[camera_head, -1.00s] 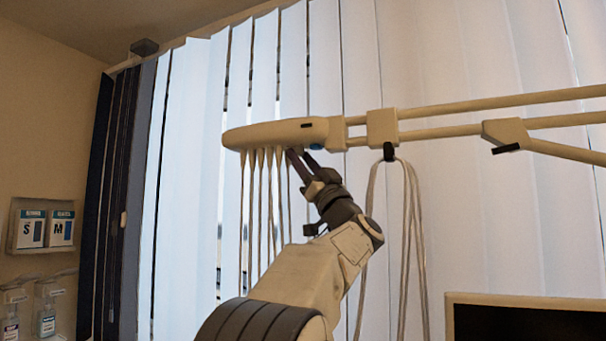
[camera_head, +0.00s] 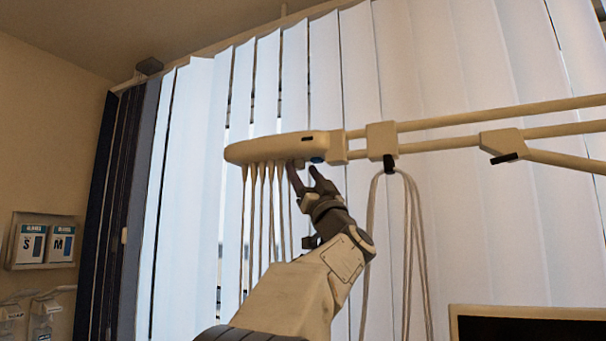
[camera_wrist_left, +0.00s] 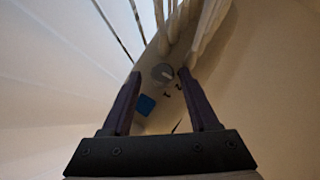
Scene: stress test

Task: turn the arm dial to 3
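A cream arm unit (camera_head: 262,148) hangs from a jointed rail in the head view. A small round grey dial (camera_wrist_left: 163,72) sits on its underside in the left wrist view, and it also shows small in the head view (camera_head: 299,163). A blue square (camera_wrist_left: 146,104) is beside the dial. My left gripper (camera_head: 302,170) is just under the unit, with its fingers apart. In the left wrist view the dial lies between the open fingertips (camera_wrist_left: 159,73); I cannot tell whether they touch it. The dial's numbers are too small to read. My right gripper is not in view.
Several thin hoses (camera_head: 256,215) hang from the unit left of my gripper. A looped cable (camera_head: 410,230) hangs from the rail (camera_head: 450,145) to the right. Vertical blinds (camera_head: 480,220) stand behind. A dark screen (camera_head: 530,328) is at the lower right.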

